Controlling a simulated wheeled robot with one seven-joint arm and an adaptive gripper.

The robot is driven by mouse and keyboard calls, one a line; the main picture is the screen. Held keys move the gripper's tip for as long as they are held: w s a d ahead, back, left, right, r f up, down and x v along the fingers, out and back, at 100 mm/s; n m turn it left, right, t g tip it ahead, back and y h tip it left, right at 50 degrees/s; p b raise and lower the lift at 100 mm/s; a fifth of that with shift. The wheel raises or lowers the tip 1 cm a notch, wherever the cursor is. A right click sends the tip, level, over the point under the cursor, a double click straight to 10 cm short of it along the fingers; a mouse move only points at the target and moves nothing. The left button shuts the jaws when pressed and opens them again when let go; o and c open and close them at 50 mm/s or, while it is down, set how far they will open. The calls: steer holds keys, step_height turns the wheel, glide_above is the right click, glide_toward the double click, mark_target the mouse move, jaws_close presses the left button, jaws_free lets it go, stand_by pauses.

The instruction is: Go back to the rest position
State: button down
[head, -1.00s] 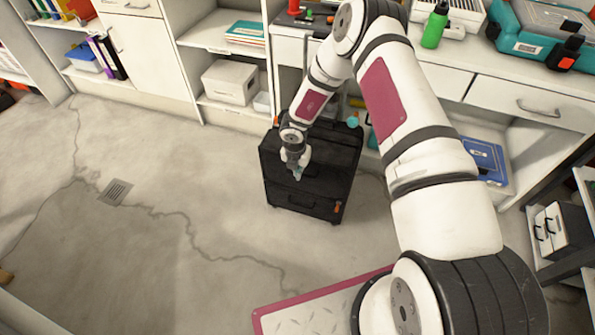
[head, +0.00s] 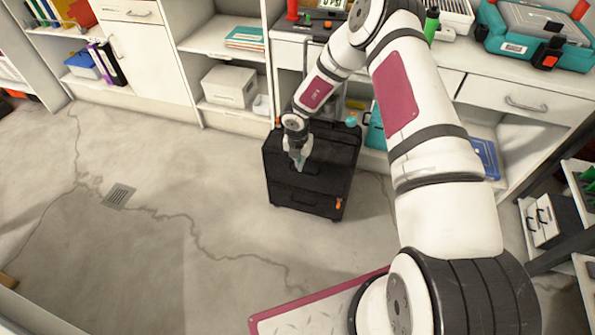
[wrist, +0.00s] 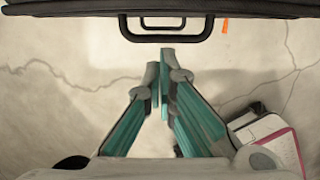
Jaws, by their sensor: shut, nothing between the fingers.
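My gripper (head: 299,164) is in front of the upper part of a black case (head: 308,190) that stands on the floor by the shelving. In the wrist view, my gripper's teal fingers (wrist: 160,70) are together at the tips with nothing between them. The black case's edge and handle (wrist: 165,35) show at the top of the wrist view. The fingertips point toward the handle; whether they touch the case I cannot tell.
White shelving with drawers and boxes (head: 229,87) runs along the back. A teal toolbox (head: 535,38) sits on the counter at the right. A dark rack (head: 560,235) stands at the right edge. The concrete floor (head: 120,250) at the left is clear, with a drain (head: 118,196).

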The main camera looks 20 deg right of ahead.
steer(key=shift+w+d+r, duration=0.25)
steer(key=shift+w+r, duration=0.05)
steer(key=shift+r, duration=0.35)
steer(key=shift+w+d+r, duration=0.2)
steer(key=shift+w+r, duration=0.1)
steer(key=shift+r, duration=0.35)
steer(key=shift+w+d+r, duration=0.25)
steer(key=shift+w+r, duration=0.05)
steer(key=shift+r, duration=0.35)
steer(key=shift+w+r, duration=0.1)
